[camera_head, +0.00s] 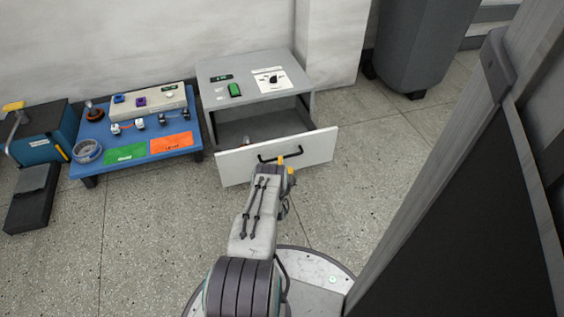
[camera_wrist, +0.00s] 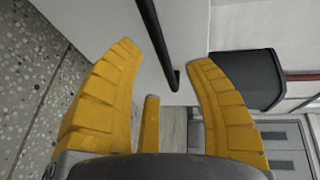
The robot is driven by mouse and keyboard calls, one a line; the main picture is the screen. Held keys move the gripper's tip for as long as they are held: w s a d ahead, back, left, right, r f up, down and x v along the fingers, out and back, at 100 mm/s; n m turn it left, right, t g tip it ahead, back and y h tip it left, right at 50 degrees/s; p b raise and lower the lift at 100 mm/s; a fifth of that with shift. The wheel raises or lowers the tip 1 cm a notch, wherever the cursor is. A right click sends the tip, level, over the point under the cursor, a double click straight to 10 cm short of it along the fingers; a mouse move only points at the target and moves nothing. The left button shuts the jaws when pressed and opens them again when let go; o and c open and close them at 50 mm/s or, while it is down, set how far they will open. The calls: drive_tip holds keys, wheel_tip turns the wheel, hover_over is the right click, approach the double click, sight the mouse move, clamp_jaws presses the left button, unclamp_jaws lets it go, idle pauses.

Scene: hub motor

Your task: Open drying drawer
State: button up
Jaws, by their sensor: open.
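The drying drawer (camera_head: 318,146) is pulled well out of the grey cabinet (camera_head: 222,102), with its white front facing me. A dark interior shows behind the front, with a small object partly visible inside at the left. The black bar handle (camera_head: 265,159) is on the drawer front. My gripper (camera_head: 287,163) is at the handle, with its yellow fingers partly hidden by my arm. In the wrist view my gripper (camera_wrist: 165,57) has its yellow fingers spread apart. The black handle (camera_wrist: 156,42) runs between them, and I see no finger closed on it.
A blue table (camera_head: 112,168) left of the cabinet holds green and orange mats and several small parts. A blue-black box (camera_head: 40,145) stands further left. A dark grey bin (camera_head: 418,45) stands at the back right. A large dark panel (camera_head: 470,220) fills the right. Floor right of the drawer is clear.

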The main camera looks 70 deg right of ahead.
sight(283, 153)
drive_tip(key=b+x, duration=0.2)
drive_tip(key=x, duration=0.2)
drive_tip(key=shift+f, duration=0.1)
drive_tip(key=shift+w+d+b, duration=0.15)
drive_tip(key=shift+d+b, duration=0.4)
drive_tip(key=shift+d, duration=0.05)
drive_tip(key=shift+c, duration=0.3)
clamp_jaws()
